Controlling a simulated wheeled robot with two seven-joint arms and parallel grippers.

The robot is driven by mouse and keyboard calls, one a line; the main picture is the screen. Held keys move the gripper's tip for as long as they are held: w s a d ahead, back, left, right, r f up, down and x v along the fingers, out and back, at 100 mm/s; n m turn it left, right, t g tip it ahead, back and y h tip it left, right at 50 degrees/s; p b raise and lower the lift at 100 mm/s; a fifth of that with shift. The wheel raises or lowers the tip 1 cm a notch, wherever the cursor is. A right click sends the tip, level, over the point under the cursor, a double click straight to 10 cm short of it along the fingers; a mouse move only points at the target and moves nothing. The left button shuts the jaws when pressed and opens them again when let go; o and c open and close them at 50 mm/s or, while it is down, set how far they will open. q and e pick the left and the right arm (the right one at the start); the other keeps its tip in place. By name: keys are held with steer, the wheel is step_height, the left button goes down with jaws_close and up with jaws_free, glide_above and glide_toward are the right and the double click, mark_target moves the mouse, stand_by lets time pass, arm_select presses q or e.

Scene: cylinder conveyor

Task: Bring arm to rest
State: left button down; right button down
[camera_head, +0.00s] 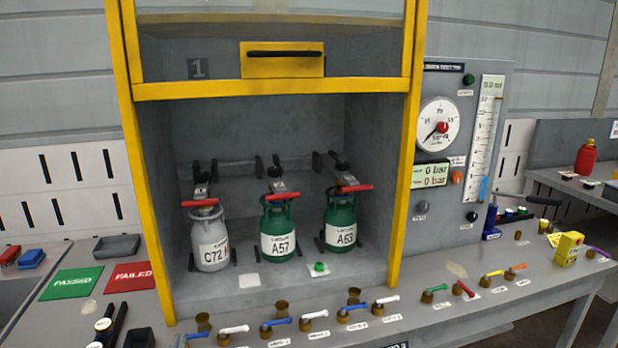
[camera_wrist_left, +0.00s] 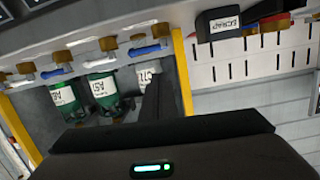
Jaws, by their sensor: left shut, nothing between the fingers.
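My left gripper shows as dark, narrow fingers in the left wrist view (camera_wrist_left: 157,98), shut with nothing between them. In the head view a dark finger-like part (camera_head: 117,322) shows at the lower left edge, in front of the red FAILED mat; most of the arm is out of frame. In the yellow-framed cabinet stand a grey cylinder C72 (camera_head: 211,240) and green cylinders A57 (camera_head: 278,229) and A63 (camera_head: 340,221), all upright with red-handled tops. The gripper is apart from them. My right gripper is not in view.
A row of coloured valve handles (camera_head: 314,314) runs along the bench front. A green PASSED mat (camera_head: 72,284) and a red FAILED mat (camera_head: 134,276) lie at left. A gauge panel (camera_head: 438,125) stands at right. A yellow box (camera_head: 568,249) sits on the right bench.

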arm_select(q)
steer(key=s+d+f+m+g+h, duration=0.15)
steer(key=s+f+g, duration=0.25)
steer(key=s+f, duration=0.55)
steer(key=s+d+f+m+g+h, duration=0.15)
steer(key=s+f+g, duration=0.25)
steer(key=s, duration=1)
steer(key=s+d+f+m+g+h, duration=0.1)
steer(key=s+d+f+g, duration=0.25)
steer(key=s+f, duration=0.6)
steer(key=s+d+f+x, duration=0.1)
steer(key=s+x, duration=0.2)
steer(key=x, duration=1.1)
step_height(320, 180, down, 16)
steer(key=s+d+t+h+p, duration=0.1)
steer(key=s, duration=0.1)
steer(key=shift+s+d+f, duration=0.2)
steer(key=shift+s+d, duration=0.05)
steer(key=shift+s, duration=0.1)
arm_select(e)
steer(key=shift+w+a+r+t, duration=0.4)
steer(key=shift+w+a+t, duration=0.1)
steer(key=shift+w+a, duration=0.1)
arm_select(q)
steer(key=shift+t, duration=0.25)
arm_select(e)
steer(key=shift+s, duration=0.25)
